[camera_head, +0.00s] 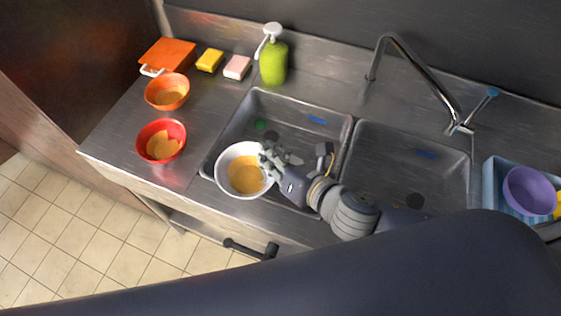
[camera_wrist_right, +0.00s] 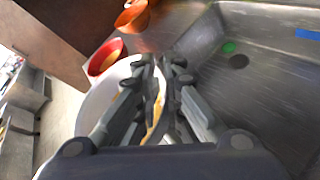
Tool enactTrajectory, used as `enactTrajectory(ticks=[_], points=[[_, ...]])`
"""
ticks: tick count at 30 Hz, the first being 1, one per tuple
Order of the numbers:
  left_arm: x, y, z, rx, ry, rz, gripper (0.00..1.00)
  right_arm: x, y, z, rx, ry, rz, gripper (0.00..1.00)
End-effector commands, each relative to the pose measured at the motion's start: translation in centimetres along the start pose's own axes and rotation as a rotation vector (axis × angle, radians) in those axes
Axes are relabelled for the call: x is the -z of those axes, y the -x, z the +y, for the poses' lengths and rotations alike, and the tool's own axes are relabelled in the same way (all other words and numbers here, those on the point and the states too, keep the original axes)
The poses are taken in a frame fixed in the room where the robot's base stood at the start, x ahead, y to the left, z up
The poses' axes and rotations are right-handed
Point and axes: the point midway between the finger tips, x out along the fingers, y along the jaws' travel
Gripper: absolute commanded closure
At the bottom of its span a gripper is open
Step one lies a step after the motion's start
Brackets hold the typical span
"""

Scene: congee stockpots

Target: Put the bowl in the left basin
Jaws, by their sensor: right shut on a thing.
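A white bowl (camera_head: 226,178) with orange-yellow stuff inside is held over the front left corner of the left basin (camera_head: 298,112). My right gripper (camera_head: 266,163) is shut on the bowl's right rim. The bowl also shows in the right wrist view (camera_wrist_right: 93,110), partly hidden behind the gripper's fingers (camera_wrist_right: 155,80). The bowl looks roughly level, and its underside is hidden. The left basin holds a green round thing (camera_head: 260,125) and a blue strip (camera_head: 317,120). My left gripper does not show.
A red bowl (camera_head: 178,131) and an orange bowl (camera_head: 167,81) stand on the counter to the left. Sponges (camera_head: 209,60) and a green soap bottle (camera_head: 273,64) stand at the back. The right basin (camera_head: 390,165) lies beside the faucet (camera_head: 405,52). A purple bowl (camera_head: 530,190) sits in a blue rack at right.

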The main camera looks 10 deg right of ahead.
Motion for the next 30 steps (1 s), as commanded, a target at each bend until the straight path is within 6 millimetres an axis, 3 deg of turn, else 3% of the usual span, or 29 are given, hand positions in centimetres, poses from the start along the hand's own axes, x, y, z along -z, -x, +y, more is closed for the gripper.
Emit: enactTrajectory(ticks=[8, 15, 21, 30], points=[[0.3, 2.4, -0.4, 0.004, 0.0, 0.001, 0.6, -0.6, -2.6, 0.3, -0.154, 0.081, 0.089, 1.0], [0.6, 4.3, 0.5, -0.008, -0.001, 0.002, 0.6, -1.8, -4.3, -3.8, -0.248, 0.119, 0.151, 1.0], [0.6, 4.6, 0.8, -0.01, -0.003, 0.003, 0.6, -2.6, -4.7, -6.0, -0.268, 0.12, 0.161, 1.0], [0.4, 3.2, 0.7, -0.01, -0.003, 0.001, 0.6, 0.9, -6.3, -8.2, -0.27, 0.117, 0.16, 1.0]])
